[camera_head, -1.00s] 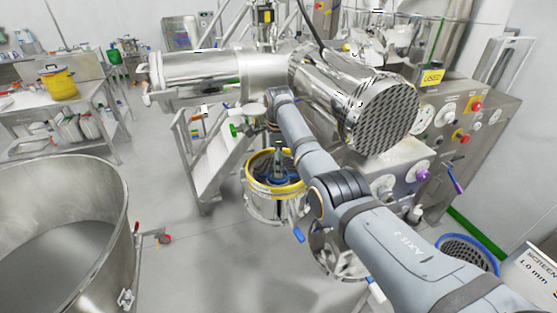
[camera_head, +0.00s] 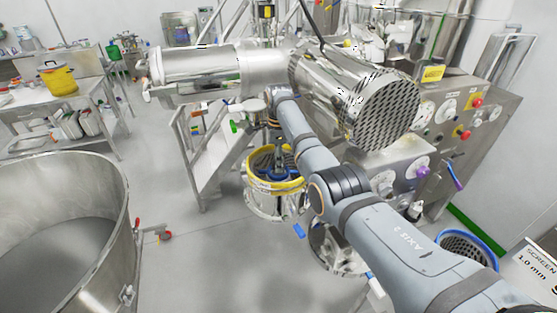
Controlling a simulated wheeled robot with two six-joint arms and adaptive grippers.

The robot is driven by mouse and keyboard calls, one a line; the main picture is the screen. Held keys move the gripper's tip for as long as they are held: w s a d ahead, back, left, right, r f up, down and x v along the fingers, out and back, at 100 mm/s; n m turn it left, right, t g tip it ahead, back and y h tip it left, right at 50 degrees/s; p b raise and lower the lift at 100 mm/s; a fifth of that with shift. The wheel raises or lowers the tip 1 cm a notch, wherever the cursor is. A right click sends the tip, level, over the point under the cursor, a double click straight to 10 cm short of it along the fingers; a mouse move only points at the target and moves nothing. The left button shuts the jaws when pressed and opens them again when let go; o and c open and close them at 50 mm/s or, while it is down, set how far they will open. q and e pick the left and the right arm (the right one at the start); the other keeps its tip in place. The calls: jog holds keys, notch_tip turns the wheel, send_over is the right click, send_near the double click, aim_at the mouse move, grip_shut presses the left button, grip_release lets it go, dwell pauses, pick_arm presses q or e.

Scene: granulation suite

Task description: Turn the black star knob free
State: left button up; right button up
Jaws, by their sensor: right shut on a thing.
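My right arm comes in from the bottom right and bends down at its wrist in the middle of the head view. My right gripper (camera_head: 279,167) points down inside the yellow-rimmed steel vessel (camera_head: 262,204). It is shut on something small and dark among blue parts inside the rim. I take this to be the black star knob, but the jaws and wrist hide its shape, so I cannot tell how far it is turned. My left gripper is not in view.
A large steel cylinder with a perforated end (camera_head: 386,112) hangs just above and right of my arm. A control panel (camera_head: 462,112) stands at right. A large open steel bin (camera_head: 108,262) fills the lower left. Steps (camera_head: 214,160) stand left of the vessel.

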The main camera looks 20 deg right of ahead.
jog(key=n, duration=0.4)
jog(key=shift+r, duration=0.1)
jog(key=n, duration=0.4)
jog(key=shift+w, duration=0.1)
jog(key=n, duration=0.9)
jog(key=shift+n, duration=0.3)
jog(key=n, duration=0.9)
jog(key=shift+a, duration=0.1)
jog(key=n, duration=0.4)
jog(key=shift+n, duration=2.2)
